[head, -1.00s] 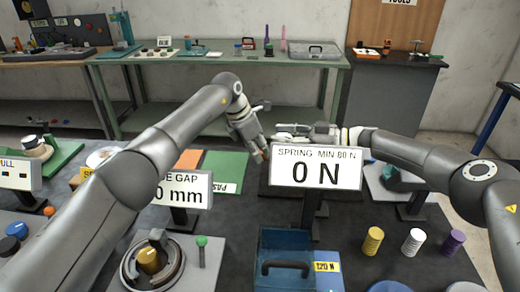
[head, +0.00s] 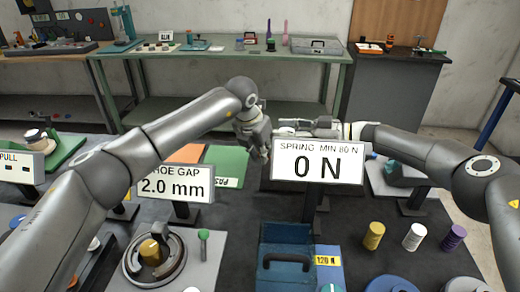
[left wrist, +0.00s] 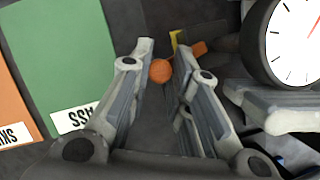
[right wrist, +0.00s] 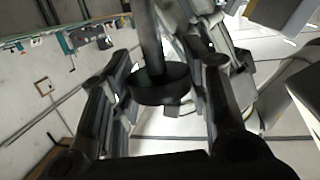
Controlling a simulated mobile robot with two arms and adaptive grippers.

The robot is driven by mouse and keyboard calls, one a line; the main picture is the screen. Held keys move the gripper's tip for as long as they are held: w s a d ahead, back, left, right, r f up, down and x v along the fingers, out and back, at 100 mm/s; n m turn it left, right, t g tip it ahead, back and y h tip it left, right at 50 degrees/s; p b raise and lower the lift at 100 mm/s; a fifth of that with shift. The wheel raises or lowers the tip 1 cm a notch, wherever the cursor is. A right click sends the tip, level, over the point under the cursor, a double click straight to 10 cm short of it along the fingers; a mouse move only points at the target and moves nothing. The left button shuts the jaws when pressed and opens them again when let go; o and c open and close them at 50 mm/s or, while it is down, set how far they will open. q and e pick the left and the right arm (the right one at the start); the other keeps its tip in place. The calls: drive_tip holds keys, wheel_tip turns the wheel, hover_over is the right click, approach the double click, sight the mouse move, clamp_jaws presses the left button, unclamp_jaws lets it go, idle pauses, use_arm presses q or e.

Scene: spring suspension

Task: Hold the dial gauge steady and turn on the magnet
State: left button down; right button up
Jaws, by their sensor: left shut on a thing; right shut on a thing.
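The dial gauge (left wrist: 292,42), with a white face and dark rim, is at the upper right in the left wrist view. An orange round knob (left wrist: 160,70) sits between the fingertips of my left gripper (left wrist: 160,60), which is shut on it. In the head view my left gripper (head: 262,152) points down just left of the spring sign. My right gripper (head: 288,127) reaches in from the right behind the sign's top. In the right wrist view a dark stem with a round collar (right wrist: 160,84) is between its fingers. The sign hides most of the gauge in the head view.
The spring sign (head: 318,163) reads 0 N and stands close to both grippers. The shoe gap sign (head: 175,185) reads 2.0 mm. A green mat (head: 226,160) lies left of the grippers. A blue box (head: 287,245) and several coloured cylinders (head: 373,236) are nearer.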

use_arm(q)
drive_tip(key=shift+s+d+r+n, duration=0.1)
drive_tip(key=shift+s+d+n, duration=0.1)
drive_tip(key=shift+d+n, duration=0.15)
drive_tip(key=shift+d, duration=0.1)
drive_tip(key=c, duration=1.2)
unclamp_jaws()
drive_tip(key=shift+c, duration=0.2)
drive_tip(key=v, duration=0.8)
drive_tip(key=shift+w+a, duration=0.1)
drive_tip(key=shift+a, duration=0.15)
drive_tip(key=shift+c, duration=0.2)
